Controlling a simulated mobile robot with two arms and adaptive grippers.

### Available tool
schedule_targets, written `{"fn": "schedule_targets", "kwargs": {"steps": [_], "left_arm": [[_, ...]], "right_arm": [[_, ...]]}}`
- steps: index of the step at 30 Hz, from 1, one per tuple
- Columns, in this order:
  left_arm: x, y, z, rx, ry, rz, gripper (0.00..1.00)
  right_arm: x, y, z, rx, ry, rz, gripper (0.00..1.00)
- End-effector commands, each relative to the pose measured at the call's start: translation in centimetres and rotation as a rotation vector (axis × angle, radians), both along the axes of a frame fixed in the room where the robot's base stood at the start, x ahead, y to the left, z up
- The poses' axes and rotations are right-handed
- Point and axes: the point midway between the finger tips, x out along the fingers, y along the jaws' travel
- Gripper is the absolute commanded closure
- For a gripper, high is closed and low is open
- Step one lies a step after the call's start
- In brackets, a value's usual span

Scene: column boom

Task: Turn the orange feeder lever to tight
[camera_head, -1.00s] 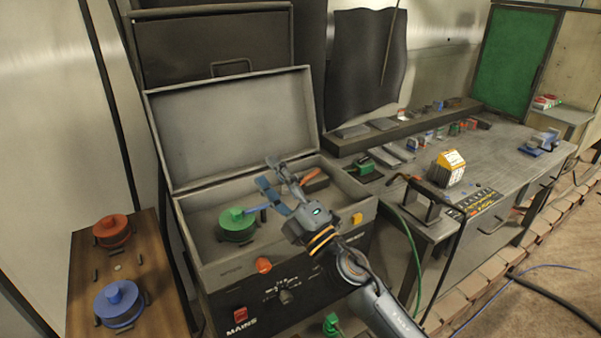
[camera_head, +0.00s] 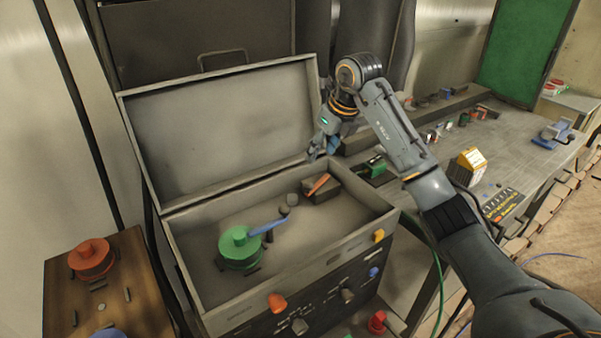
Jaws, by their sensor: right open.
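The orange feeder lever (camera_head: 318,184) lies slanted on a dark block inside the open grey box (camera_head: 390,212), toward its right end. My right gripper (camera_head: 323,150) points down near the box's back right corner, a little above and beyond the lever in the picture. It is open, with nothing seen between its fingers, and appears apart from the lever. Any tight marking by the lever is too small to read. My left gripper is not in view.
A green spool (camera_head: 239,247) with a blue arm (camera_head: 268,227) sits left of the lever, beside small dark posts. The raised lid (camera_head: 220,130) stands behind. An orange knob (camera_head: 277,302) is on the front panel. A grey workbench (camera_head: 510,150) is at right.

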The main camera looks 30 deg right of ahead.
Motion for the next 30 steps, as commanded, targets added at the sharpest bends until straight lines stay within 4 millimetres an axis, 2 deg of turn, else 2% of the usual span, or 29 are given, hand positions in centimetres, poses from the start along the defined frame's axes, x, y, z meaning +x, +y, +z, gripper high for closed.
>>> {"fn": "schedule_targets", "kwargs": {"steps": [3,9,12,16,22,26,30], "left_arm": [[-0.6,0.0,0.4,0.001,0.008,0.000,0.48],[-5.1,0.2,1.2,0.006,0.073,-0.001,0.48],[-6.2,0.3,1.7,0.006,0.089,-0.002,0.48],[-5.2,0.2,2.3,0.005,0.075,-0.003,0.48],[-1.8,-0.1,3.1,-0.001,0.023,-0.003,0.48],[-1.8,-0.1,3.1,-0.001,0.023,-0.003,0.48],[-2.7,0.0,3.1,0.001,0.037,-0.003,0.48]], "right_arm": [[0.3,0.1,-1.1,0.000,0.007,-0.001,0.50],[1.7,0.6,-4.6,0.003,0.008,0.002,0.50],[2.5,0.8,-6.7,0.004,0.007,0.001,0.50],[3.5,1.0,-9.1,0.004,0.006,0.001,0.50],[4.5,1.2,-11.6,0.003,0.003,0.001,0.50],[4.8,1.2,-12.4,0.001,0.001,0.002,0.50],[4.9,1.2,-12.7,0.000,0.001,0.001,0.50]]}}
